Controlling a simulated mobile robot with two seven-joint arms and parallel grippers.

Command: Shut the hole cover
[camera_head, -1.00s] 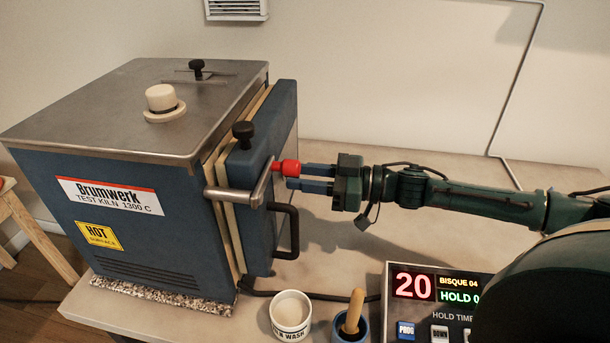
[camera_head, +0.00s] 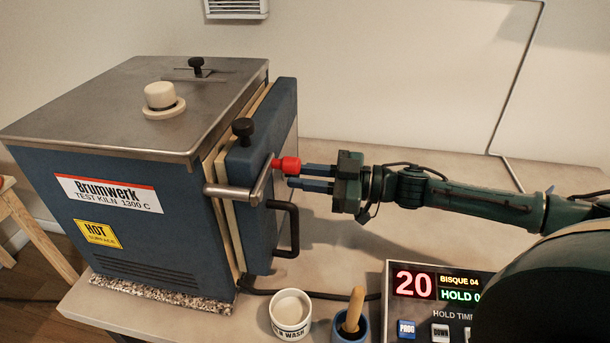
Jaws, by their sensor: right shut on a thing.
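The kiln (camera_head: 150,245) is a blue box with a grey metal top. On top are a flat sliding piece with a black knob (camera_head: 196,64) and a cream plug (camera_head: 160,96) in a round collar. I cannot tell for sure which part is the hole cover. The kiln door (camera_head: 262,170) is on the right side, with a metal latch bar ending in a red knob (camera_head: 289,163). My right gripper (camera_head: 297,175) comes in from the right and is shut on the red knob. My left gripper is not in view.
A black door handle (camera_head: 291,232) and a black knob (camera_head: 243,129) stand out from the door. A white cup (camera_head: 290,312), a blue pot with a wooden handle (camera_head: 353,318) and a controller (camera_head: 425,295) stand in front. The table behind my right arm is clear.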

